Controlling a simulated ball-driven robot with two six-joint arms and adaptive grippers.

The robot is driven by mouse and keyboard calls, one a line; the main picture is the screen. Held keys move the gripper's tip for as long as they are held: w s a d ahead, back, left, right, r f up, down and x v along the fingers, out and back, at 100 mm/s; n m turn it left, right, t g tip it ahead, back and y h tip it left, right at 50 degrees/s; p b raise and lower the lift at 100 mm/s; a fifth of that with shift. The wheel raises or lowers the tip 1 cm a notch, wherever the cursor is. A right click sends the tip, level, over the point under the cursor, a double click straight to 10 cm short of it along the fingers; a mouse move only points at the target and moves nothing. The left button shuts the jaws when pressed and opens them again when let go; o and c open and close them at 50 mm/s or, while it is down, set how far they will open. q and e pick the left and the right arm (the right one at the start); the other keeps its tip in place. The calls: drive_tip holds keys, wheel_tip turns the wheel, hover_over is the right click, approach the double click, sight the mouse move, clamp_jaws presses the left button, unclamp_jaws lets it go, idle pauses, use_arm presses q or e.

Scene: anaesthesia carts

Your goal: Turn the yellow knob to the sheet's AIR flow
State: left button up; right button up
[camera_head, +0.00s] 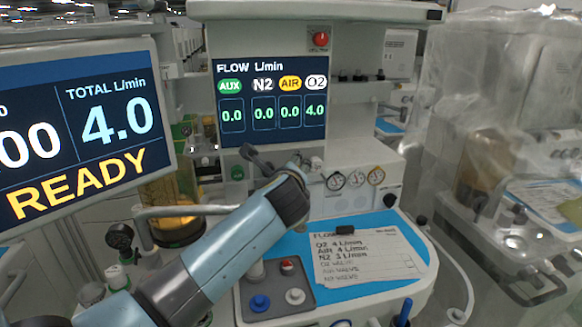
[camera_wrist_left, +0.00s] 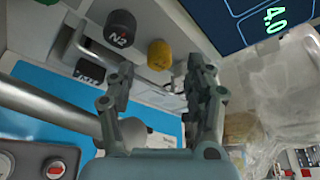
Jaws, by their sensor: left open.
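The yellow knob (camera_wrist_left: 160,54) shows in the left wrist view, beyond my open fingers and between their lines, with no contact visible. In the head view it is hidden behind my arm and gripper. My left gripper (camera_wrist_left: 158,78) is open and empty; in the head view it (camera_head: 277,160) is in front of the panel below the flow screen. The flow screen (camera_head: 270,98) reads AIR 0.0, O2 4.0, AUX and N2 0.0. The sheet (camera_head: 368,254) lies on the blue worktop and lists O2 4, AIR 4 and, less clearly, N2 3 L/min. My right gripper is not in view.
A black N2 knob (camera_wrist_left: 120,28) sits left of the yellow one, behind a metal bar. Small gauges (camera_head: 355,180) are right of my gripper. A large READY screen (camera_head: 85,130) stands left. A plastic-covered cart (camera_head: 500,130) stands right. The blue worktop (camera_head: 330,292) lies below.

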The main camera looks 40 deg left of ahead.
use_arm(q)
drive_tip(key=x, duration=0.4)
drive_tip(key=shift+w+a+f, duration=0.1)
drive_tip(key=shift+w+a, duration=0.05)
drive_tip(key=shift+w, duration=0.05)
drive_tip(key=shift+c, duration=0.6)
drive_tip(key=c, duration=0.5)
clamp_jaws()
drive_tip(key=shift+f+b, duration=0.1)
drive_tip(key=shift+b, duration=0.2)
drive_tip(key=n+t+b, duration=0.1)
drive_tip(key=n+b, duration=0.1)
drive_tip(key=b, duration=0.1)
drive_tip(key=n+t+b, duration=0.1)
drive_tip(key=n+b, duration=0.1)
drive_tip(key=b, duration=0.1)
drive_tip(key=shift+s+f+b, duration=0.15)
drive_tip(key=shift+f+b, duration=0.15)
drive_tip(key=shift+f, duration=0.05)
drive_tip(key=shift+r, duration=0.15)
drive_tip(key=shift+r+n, duration=0.1)
drive_tip(key=shift+n, duration=0.2)
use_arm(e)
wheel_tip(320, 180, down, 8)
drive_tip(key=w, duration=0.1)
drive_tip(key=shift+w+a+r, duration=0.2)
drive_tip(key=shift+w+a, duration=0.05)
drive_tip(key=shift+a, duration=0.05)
